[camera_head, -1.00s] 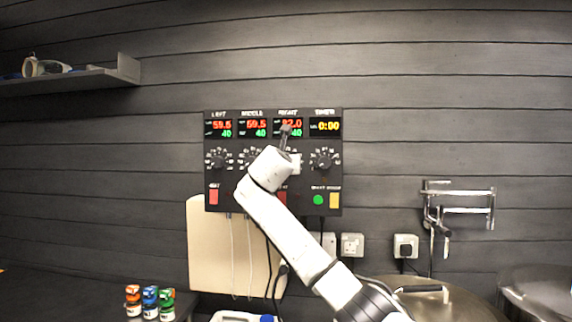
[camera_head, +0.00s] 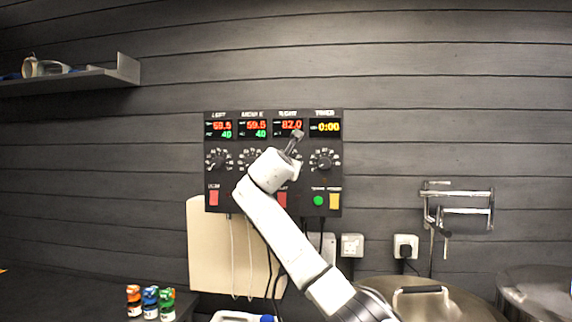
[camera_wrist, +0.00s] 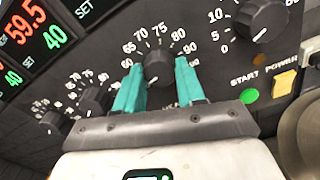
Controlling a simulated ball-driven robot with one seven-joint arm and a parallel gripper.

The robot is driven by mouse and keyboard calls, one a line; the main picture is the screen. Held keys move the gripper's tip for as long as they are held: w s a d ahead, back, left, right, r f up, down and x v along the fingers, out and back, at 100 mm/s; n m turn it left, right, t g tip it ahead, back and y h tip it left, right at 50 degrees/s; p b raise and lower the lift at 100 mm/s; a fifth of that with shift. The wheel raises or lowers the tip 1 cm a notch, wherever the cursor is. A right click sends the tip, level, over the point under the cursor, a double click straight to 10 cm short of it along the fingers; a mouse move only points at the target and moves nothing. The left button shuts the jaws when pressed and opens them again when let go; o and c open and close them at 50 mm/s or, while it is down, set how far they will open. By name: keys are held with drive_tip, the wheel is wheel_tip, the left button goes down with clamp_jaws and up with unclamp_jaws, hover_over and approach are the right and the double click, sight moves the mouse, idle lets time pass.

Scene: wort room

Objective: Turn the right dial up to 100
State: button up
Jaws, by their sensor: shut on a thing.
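The right dial (camera_wrist: 158,66) is a black knob with a white scale around it, with 60, 65, 70, 75 and 90 readable. My gripper (camera_wrist: 160,82) has its two teal fingers on either side of the knob, shut on it. The knob's pointer is not clear. In the head view my wrist hides the dial and my fingertips. The right display (camera_head: 288,125) reads 82.0 in red; its lower green set value is covered by my wrist.
The timer dial (camera_wrist: 262,18) is close to the right of my gripper, above a green start button (camera_wrist: 249,96) and a yellow power switch (camera_wrist: 284,83). The middle dial (camera_wrist: 95,98) is to the left. A metal pot lid (camera_head: 425,299) is below right of the panel.

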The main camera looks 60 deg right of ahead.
drive_tip(key=n+b, duration=0.1)
drive_tip(key=n, duration=2.7)
drive_tip(key=shift+f+b, duration=0.15)
drive_tip(key=shift+b, duration=0.15)
idle(1.1)
idle(0.4)
drive_tip(key=o, duration=1)
drive_tip(key=shift+o, duration=0.2)
drive_tip(key=shift+a, duration=0.15)
